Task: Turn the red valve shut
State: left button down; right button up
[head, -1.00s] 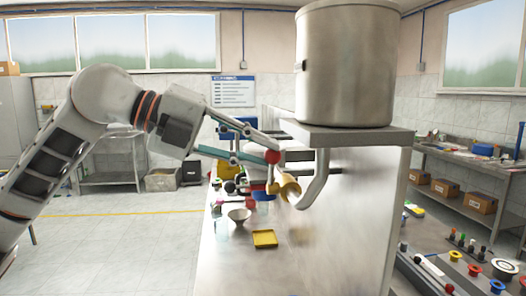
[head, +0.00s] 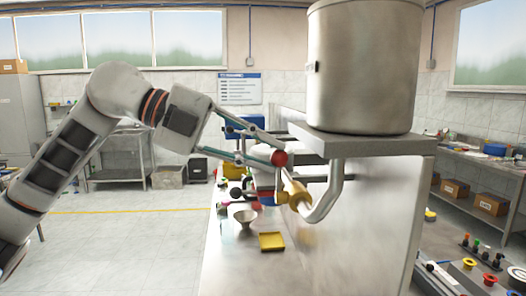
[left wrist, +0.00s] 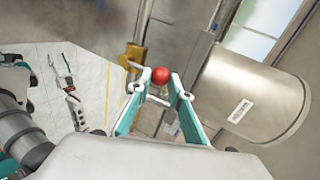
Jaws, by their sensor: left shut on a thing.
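The red valve shows as a red ball knob (head: 279,158) on a lever above a brass body (head: 297,196), which sits on the bent pipe under the tank. My left gripper (head: 273,155) has its fingers at the ball. In the left wrist view the red ball (left wrist: 160,76) sits between the two fingertips, with the brass body (left wrist: 135,54) just beyond. The gripper is shut on the ball. The lever is partly hidden by the fingers.
A steel tank (head: 364,70) stands on a shelf (head: 365,140) above the valve. A blue box (head: 243,122) stands behind. Open floor lies to the left.

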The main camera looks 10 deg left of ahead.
pick_arm(q)
jog(key=c, duration=1.8)
grip_release()
jog(key=shift+w, duration=0.1)
jog(key=v, duration=1.2)
